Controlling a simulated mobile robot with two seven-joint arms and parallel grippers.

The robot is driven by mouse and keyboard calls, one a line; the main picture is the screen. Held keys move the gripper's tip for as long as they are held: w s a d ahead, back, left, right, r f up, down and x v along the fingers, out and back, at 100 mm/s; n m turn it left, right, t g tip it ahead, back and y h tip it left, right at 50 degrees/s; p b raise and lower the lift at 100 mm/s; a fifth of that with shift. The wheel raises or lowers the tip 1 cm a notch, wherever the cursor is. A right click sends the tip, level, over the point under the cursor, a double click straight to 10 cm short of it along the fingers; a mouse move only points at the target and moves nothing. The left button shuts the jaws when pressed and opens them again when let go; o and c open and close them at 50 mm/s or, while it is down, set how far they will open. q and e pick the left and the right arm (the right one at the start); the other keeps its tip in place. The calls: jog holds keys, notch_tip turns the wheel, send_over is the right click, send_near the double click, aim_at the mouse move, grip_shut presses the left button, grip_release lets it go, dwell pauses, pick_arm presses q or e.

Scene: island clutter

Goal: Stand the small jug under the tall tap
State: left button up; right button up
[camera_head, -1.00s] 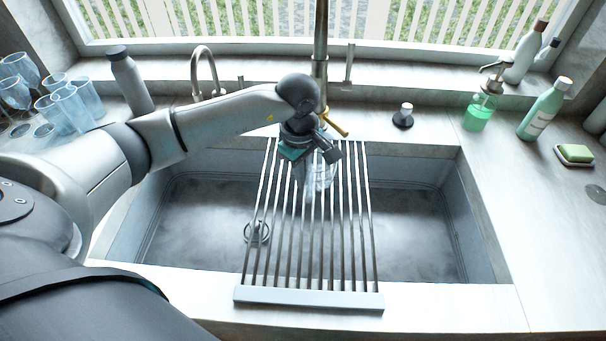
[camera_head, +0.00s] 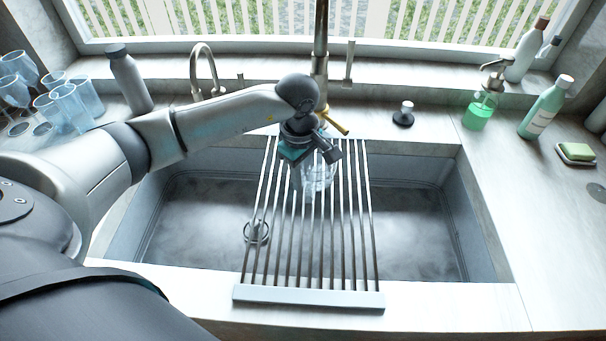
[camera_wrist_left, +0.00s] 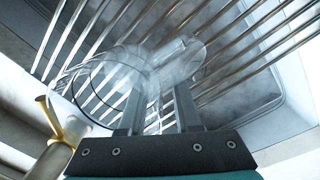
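The small jug (camera_head: 318,176) is clear glass and shows over the upper part of the rack in the head view. It also shows in the wrist view (camera_wrist_left: 110,70), around and beyond the fingertips. My left gripper (camera_head: 315,160) is at the jug, its two fingers a little apart with glass between them; it seems shut on it. Whether the jug's base touches the bars I cannot tell. The tall tap (camera_head: 320,60) is a bronze column behind the gripper with a yellow lever (camera_head: 334,123); its top is out of view. My right gripper is not in view.
A slatted rack (camera_head: 310,297) spans the sink (camera_head: 410,225). A low curved tap (camera_head: 195,75) and grey bottle (camera_head: 128,80) stand behind left, near several glasses (camera_head: 70,105). Soap dispenser (camera_head: 480,110), green bottle (camera_head: 545,108) and soap dish (camera_head: 575,155) stand at right.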

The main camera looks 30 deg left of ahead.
pick_arm(q)
jog(key=shift+o, duration=0.3)
jog(key=shift+r, duration=0.1)
notch_tip(320, 180, up, 15)
jog(key=s, duration=0.1)
dwell(0.7)
